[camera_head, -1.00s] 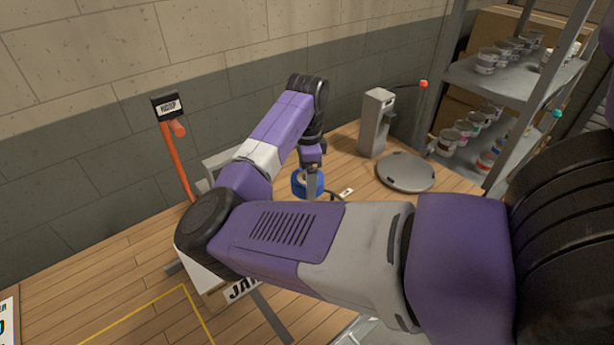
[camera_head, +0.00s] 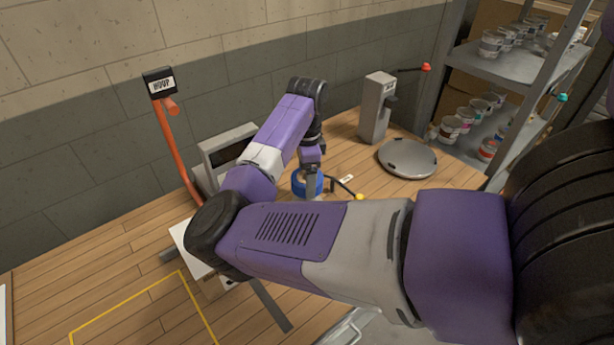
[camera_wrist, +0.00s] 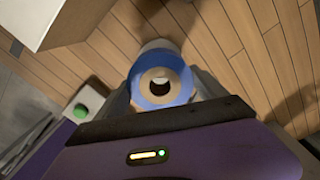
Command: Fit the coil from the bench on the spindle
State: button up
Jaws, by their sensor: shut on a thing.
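A blue coil (camera_head: 300,187) with a tan core sits in my gripper (camera_head: 311,172), low over the wooden bench. In the wrist view the coil (camera_wrist: 182,91) faces the camera with its round hole visible, between the two fingers of my gripper (camera_wrist: 160,92), which is shut on it. A pale round thing (camera_wrist: 158,45) shows just beyond the coil there; I cannot tell whether they touch. An orange stand (camera_head: 178,150) at the left carries a short orange peg (camera_head: 171,106) under a sign reading HOOP; the peg looks bare, apart from the coil.
A grey screen box (camera_head: 225,150) stands behind my arm. A grey dispenser (camera_head: 376,108) and a round grey plate (camera_head: 407,158) are at the back right. A rack (camera_head: 480,70) of paint cans stands at the far right. The yellow-outlined bench area (camera_head: 140,312) is clear.

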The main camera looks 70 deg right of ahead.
jog(key=shift+f+b, duration=2)
jog(key=shift+f, duration=1.55)
jog(key=o, duration=1.5)
jog(key=shift+r+b, duration=0.4)
jog(key=shift+r, duration=3.55)
